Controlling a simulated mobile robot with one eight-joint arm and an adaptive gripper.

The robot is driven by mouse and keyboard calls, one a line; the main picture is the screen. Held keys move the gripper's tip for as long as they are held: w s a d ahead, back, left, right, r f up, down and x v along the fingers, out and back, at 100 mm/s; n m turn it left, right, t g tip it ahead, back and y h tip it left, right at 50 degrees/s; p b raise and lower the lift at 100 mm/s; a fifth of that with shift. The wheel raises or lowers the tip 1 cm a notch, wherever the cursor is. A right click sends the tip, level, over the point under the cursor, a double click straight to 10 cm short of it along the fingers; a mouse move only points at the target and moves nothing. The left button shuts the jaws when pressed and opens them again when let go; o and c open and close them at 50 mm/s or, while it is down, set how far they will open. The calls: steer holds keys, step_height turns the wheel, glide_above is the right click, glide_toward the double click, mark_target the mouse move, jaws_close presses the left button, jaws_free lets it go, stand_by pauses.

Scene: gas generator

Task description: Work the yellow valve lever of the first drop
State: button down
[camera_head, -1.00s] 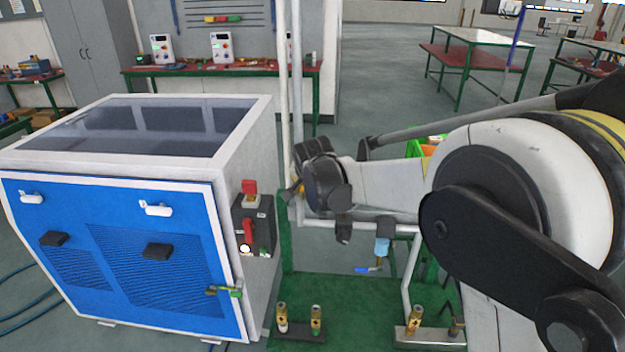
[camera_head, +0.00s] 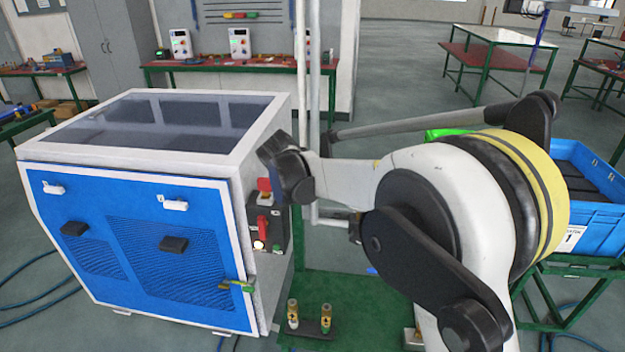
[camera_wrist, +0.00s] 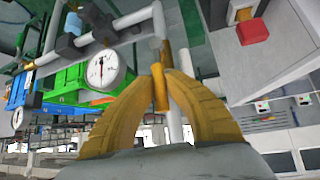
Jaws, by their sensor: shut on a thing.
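My gripper (camera_wrist: 161,66) shows in the wrist view with its two yellow fingers closed together at the tips. They are shut on the yellow valve lever (camera_wrist: 160,92), a short yellow bar between the fingers, in front of a white vertical pipe (camera_wrist: 174,122). The valve body behind the fingertips is partly hidden. In the head view my wrist covers the gripper and the lever, beside the right side of the blue-fronted cabinet (camera_head: 150,240).
A round pressure gauge (camera_wrist: 103,70) sits close left of the fingers. The cabinet's switch box (camera_head: 266,225) with a red handle stands close to my wrist. A blue crate (camera_head: 575,225) is at right. Brass fittings (camera_head: 308,318) stand on the green base.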

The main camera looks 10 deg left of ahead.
steer(key=c, duration=1.4)
jaws_free()
steer(key=shift+a+f, duration=0.1)
steer(key=v, duration=1.2)
